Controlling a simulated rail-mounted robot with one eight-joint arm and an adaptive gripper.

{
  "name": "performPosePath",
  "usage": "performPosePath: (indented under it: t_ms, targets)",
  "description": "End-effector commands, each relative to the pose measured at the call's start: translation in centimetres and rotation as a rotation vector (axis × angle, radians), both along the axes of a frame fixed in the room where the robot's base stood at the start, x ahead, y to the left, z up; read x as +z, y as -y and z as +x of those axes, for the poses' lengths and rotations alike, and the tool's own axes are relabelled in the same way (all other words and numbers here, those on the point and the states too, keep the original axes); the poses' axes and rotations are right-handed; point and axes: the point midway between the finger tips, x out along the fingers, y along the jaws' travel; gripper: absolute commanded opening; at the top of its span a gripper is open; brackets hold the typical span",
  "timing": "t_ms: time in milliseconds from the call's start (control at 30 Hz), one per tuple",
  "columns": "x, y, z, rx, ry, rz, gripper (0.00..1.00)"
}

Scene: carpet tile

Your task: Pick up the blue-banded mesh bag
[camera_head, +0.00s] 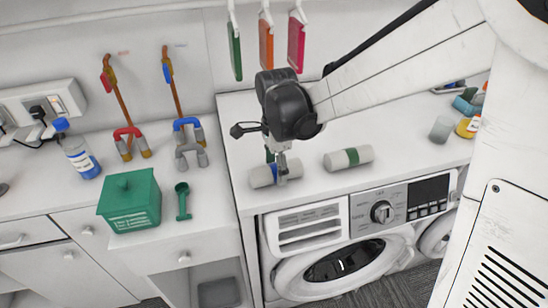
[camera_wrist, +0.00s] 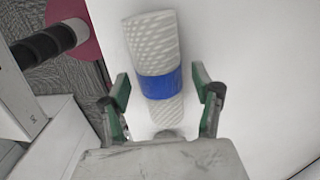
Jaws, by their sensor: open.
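The blue-banded mesh bag (camera_head: 262,176) is a pale grey roll lying on the white counter above the washing machine. In the wrist view the blue-banded mesh bag (camera_wrist: 150,45) shows its ribbed mesh and blue band, slightly tilted. My gripper (camera_head: 278,165) is over it, pointing down, and partly hides it in the head view. In the wrist view my gripper (camera_wrist: 163,92) is open, with one green-padded finger on each side of the blue band. Both fingers look apart from the bag. Their exact height over the counter is hard to tell.
A similar roll with a green band (camera_head: 348,158) lies to the right on the same counter. Green, orange and red items (camera_head: 266,45) hang on the wall behind. A green box (camera_head: 130,200) and green scoop (camera_head: 183,200) stand left. The counter between the rolls is clear.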

Motion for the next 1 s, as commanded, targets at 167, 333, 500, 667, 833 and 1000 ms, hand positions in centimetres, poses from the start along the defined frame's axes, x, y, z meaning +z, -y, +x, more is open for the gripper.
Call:
performPosePath:
  t_ms: [167,333,500,667,833,1000]
  targets:
    - [0.0,0.0,0.0,0.000,0.000,0.000,0.47]
    - [0.0,0.0,0.0,0.000,0.000,0.000,0.25]
    - [0.0,0.0,0.0,0.000,0.000,0.000,0.13]
    - [0.1,0.0,0.0,0.000,0.000,0.000,0.13]
    - [0.7,0.0,0.0,0.000,0.000,0.000,0.13]
    - [2.6,0.0,-0.1,0.000,0.000,0.000,0.13]
